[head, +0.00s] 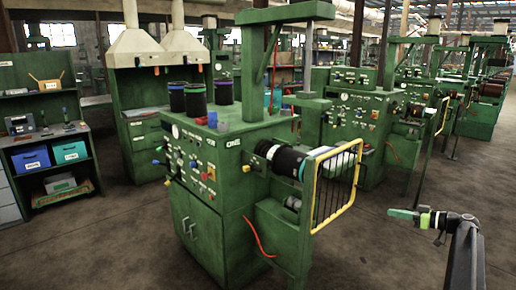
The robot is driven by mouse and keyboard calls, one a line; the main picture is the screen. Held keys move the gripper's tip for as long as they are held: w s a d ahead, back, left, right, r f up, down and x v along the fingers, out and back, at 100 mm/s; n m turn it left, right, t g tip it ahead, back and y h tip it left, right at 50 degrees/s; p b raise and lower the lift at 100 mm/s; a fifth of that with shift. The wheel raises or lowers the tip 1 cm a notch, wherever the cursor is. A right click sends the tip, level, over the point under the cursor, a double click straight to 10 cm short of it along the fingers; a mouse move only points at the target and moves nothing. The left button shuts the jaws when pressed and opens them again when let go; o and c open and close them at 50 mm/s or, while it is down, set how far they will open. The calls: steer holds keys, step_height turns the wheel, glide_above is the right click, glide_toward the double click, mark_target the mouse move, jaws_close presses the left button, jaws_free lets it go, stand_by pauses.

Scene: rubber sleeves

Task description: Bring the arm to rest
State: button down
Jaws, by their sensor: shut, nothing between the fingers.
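My gripper (404,214) is at the right of the head view, on the end of my dark arm (462,240). It points left over open floor, to the right of the yellow guard frame. Its green fingers look closed together with nothing between them. It is apart from the green machine (215,190). The arm's upright link rises from the bottom right edge, and the forearm lies about level. The lower part of the arm is outside the view.
The machine marked ONE carries a dark sleeve (285,161) behind a yellow guard (337,187). Dark cylinders (195,99) stand on its top. More green machines (350,110) line the back right. A shelf with blue bins (31,159) stands left. The floor (380,255) around my gripper is clear.

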steer(key=s+a+f+m+g+h+p, duration=0.1)
steer(key=s+a+f+g+p, duration=0.15)
steer(key=a, duration=0.65)
steer(key=s+a+f+m+g+h+p, duration=0.1)
steer(key=s+a+f+g, duration=0.15)
steer(key=a, duration=0.55)
steer(key=s+a+f+m+g+h+p, duration=0.15)
steer(key=s+a, duration=0.25)
steer(key=a, duration=0.5)
steer(key=s+a+f+m+g+h+p, duration=0.1)
steer(key=s+a+h, duration=0.3)
steer(key=s, duration=0.4)
steer(key=s+a+f+m+g+h+p, duration=0.1)
steer(key=s+a+m+g+h+p, duration=0.1)
steer(key=s+a, duration=0.4)
steer(key=s+g+h+p, duration=0.1)
steer(key=s+h, duration=0.1)
steer(key=s, duration=0.1)
steer(key=shift+s+a+f, duration=0.15)
steer(key=shift+s, duration=0.1)
steer(key=shift+m, duration=0.25)
